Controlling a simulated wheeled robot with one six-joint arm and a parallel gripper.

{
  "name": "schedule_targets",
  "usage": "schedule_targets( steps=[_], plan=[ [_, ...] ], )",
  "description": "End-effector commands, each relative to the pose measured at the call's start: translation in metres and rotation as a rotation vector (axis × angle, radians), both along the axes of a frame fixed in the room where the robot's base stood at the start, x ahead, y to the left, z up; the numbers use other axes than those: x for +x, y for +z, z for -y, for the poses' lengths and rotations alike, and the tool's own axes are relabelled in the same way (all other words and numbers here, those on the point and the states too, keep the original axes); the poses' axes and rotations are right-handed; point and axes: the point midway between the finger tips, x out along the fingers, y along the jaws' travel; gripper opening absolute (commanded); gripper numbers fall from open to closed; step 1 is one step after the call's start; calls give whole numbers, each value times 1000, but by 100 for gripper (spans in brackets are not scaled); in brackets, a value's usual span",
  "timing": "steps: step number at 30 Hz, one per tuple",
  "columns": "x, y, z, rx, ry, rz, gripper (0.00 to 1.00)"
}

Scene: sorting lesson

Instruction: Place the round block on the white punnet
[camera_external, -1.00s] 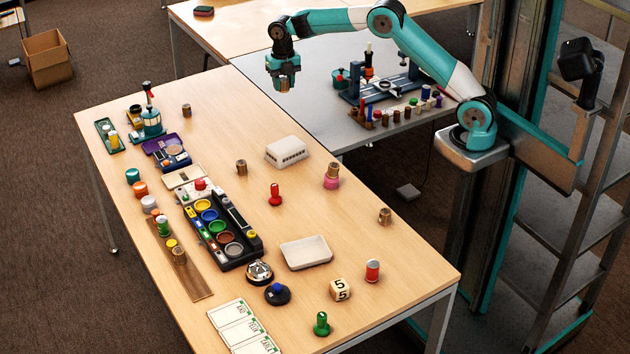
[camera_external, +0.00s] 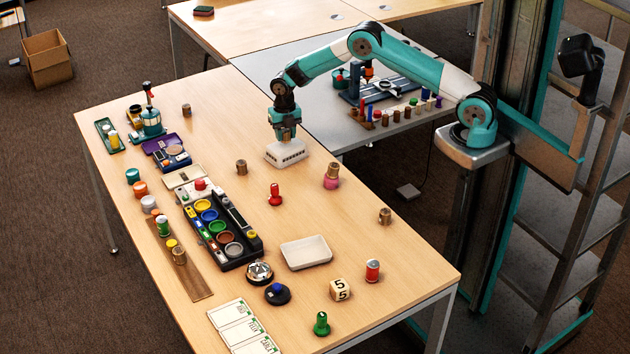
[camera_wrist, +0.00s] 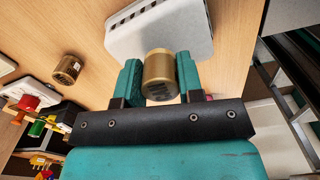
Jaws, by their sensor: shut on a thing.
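The round block (camera_wrist: 160,72), a brass-coloured cylinder, sits between the two teal fingers of my gripper (camera_wrist: 160,80) in the wrist view. My gripper is shut on it. In the external view my gripper (camera_external: 286,136) points down over the white punnet (camera_external: 288,155), and the block is mostly hidden there. The punnet looks upside down, with slots along its side and a flat face up. It also shows beyond the block in the wrist view (camera_wrist: 150,35). I cannot tell whether the block touches it.
Similar brass cylinders stand nearby (camera_external: 241,167), and one is on a pink piece (camera_external: 331,172). A red peg (camera_external: 275,195) and a shallow white tray (camera_external: 320,249) lie nearer the front. A black tray of coloured cups (camera_external: 248,262) is at left. Table around the punnet is mostly clear.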

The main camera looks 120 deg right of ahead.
Motion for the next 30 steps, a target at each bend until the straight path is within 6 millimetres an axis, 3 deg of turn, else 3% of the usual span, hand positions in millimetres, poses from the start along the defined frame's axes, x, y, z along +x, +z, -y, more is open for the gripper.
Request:
schedule_targets(
  steps=[3,13,14,17,25,30],
  plan=[
    [0,-13,0,1,0,-1,12],
    [0,-17,0,0,0,0,12],
    [0,-16,0,0,0,0,39],
    [0,-16,0,0,0,0,60],
    [0,-14,0,0,0,0,60],
    [1,2,1,-4,0,3,60]
  ],
)
